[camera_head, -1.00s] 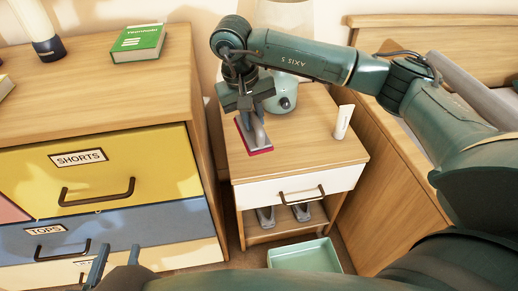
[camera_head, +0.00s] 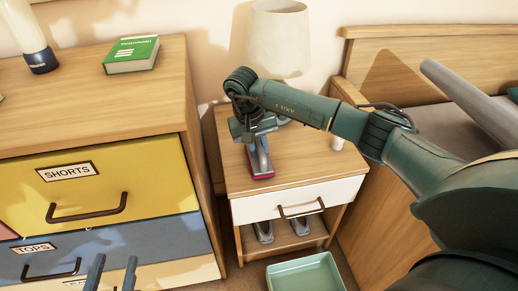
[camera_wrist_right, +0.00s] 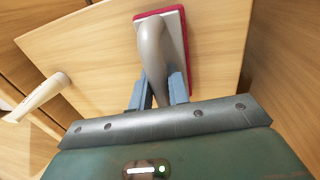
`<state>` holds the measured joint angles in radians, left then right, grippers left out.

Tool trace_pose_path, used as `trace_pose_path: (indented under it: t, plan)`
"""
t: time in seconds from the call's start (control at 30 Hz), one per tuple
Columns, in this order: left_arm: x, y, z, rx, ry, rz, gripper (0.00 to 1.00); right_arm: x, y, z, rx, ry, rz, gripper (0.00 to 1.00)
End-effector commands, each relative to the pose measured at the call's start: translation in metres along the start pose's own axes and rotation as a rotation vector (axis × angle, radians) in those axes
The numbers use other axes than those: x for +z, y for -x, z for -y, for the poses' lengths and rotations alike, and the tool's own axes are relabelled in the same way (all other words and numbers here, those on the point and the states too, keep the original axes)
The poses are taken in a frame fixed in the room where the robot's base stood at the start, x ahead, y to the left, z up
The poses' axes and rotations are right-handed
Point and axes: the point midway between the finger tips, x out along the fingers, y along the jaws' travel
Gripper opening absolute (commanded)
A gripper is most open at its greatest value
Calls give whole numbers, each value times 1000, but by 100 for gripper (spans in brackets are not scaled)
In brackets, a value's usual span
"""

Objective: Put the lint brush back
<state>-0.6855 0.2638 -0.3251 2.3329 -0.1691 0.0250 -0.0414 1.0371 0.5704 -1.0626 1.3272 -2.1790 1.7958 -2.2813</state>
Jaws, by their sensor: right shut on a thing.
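The lint brush (camera_head: 261,160) has a grey handle and a red-edged pad. It is over the left part of the nightstand top (camera_head: 300,172); I cannot tell whether its pad touches the wood. My right gripper (camera_head: 258,137) is shut on the handle from above. In the right wrist view the brush (camera_wrist_right: 176,32) sticks out beyond the fingers (camera_wrist_right: 157,88), its pad partly hidden by the handle. My left gripper (camera_head: 112,275) shows at the bottom left edge of the head view, its two fingers apart and empty, away from the brush.
A white tube (camera_wrist_right: 42,95) stands on the nightstand, mostly behind my right arm in the head view. A lamp (camera_head: 280,40) is at the back. Grey objects (camera_head: 264,231) lie on the shelf below. A green tray (camera_head: 305,257) is on the floor. A dresser (camera_head: 85,105) stands left.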

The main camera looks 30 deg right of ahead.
Motion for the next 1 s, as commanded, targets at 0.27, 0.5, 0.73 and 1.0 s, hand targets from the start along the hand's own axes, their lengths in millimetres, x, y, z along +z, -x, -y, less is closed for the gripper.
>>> trace_pose_path:
  t: [0.27,0.5,0.73,1.0]
  plan:
    - [0,0,-1,2,-2,-8,36,0,-3,1,-1,0,-2,0]
    - [-1,0,-1,2,-7,-25,36,0,-5,1,-1,0,-2,27]
    - [-1,0,-2,3,-6,-24,36,0,-5,1,-1,0,-2,39]
    - [-2,0,0,3,2,-4,36,-1,4,0,-1,0,-3,39]
